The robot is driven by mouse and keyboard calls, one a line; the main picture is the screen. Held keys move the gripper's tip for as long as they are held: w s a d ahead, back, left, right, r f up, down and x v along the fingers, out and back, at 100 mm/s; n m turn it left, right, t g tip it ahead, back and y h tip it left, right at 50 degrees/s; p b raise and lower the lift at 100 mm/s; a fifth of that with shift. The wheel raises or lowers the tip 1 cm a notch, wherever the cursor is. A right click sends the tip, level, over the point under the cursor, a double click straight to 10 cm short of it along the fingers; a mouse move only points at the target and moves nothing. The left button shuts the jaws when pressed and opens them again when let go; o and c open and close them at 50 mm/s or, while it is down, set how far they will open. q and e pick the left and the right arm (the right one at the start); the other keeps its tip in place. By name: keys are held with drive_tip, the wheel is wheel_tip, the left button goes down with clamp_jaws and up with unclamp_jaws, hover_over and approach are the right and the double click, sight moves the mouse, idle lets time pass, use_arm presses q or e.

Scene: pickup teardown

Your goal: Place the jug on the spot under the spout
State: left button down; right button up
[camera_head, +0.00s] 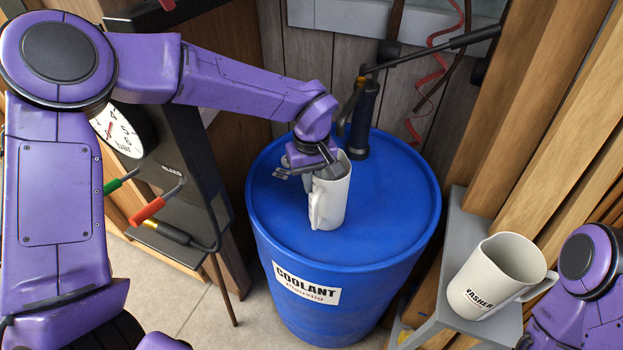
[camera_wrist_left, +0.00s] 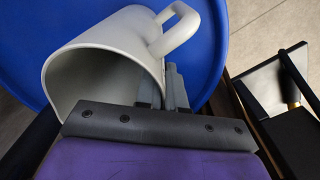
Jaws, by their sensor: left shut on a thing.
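A white jug (camera_head: 332,205) is over the blue drum's lid (camera_head: 275,215), toward its front middle. It looks about upright; I cannot tell whether its base touches the lid. My left gripper (camera_head: 326,168) is shut on the jug near its rim, its fingers covering part of the opening. In the left wrist view, the jug (camera_wrist_left: 115,35) shows its open mouth and handle, with the gripper fingers (camera_wrist_left: 174,88) at its wall. The dark hand pump (camera_head: 363,120) stands at the back of the lid, its curved spout (camera_head: 346,115) behind the jug. The target spot is not distinguishable.
A second white jug (camera_head: 495,278), labelled "WASHER", stands on a grey shelf (camera_head: 462,235) at right. A pump lever (camera_head: 430,54) reaches right above the drum. A dark cabinet (camera_head: 180,170) with coloured handles and a gauge (camera_head: 125,130) is at left. The lid's right side is clear.

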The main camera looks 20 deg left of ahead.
use_arm(q)
drive_tip(key=shift+s, duration=0.15)
drive_tip(key=c, duration=1.2)
unclamp_jaws()
drive_tip(key=shift+f, duration=0.1)
drive_tip(key=shift+c, duration=0.2)
